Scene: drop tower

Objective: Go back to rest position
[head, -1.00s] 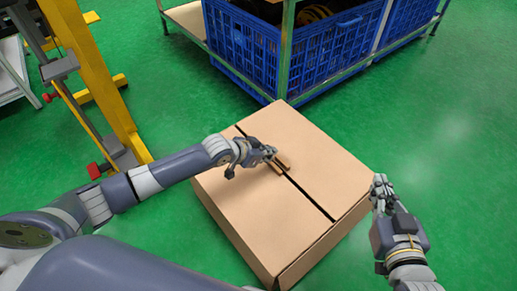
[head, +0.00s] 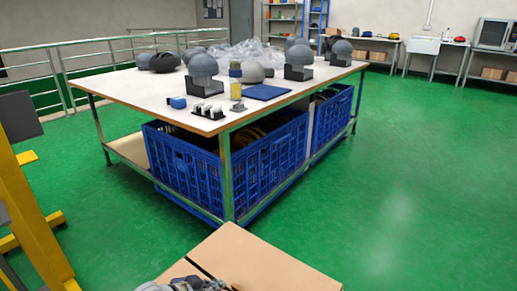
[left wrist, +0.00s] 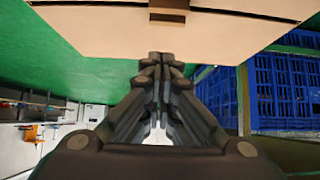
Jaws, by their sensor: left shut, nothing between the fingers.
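My left gripper shows at the bottom edge of the head view (head: 190,285), mostly cut off, over the cardboard box (head: 262,262). In the left wrist view its fingers (left wrist: 160,60) are closed together with nothing between them. They point toward the cardboard box (left wrist: 95,30), whose face fills the top of that view. A small brown piece (left wrist: 168,12) lies on the box's seam just beyond the fingertips, apart from them. My right gripper is outside both views.
A workbench (head: 135,95) stands beyond the box, holding several grey helmets and small items. Blue crates (head: 215,170) sit on its lower shelf. A yellow frame (head: 30,215) stands at the left. Green floor (head: 420,210) is clear at the right.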

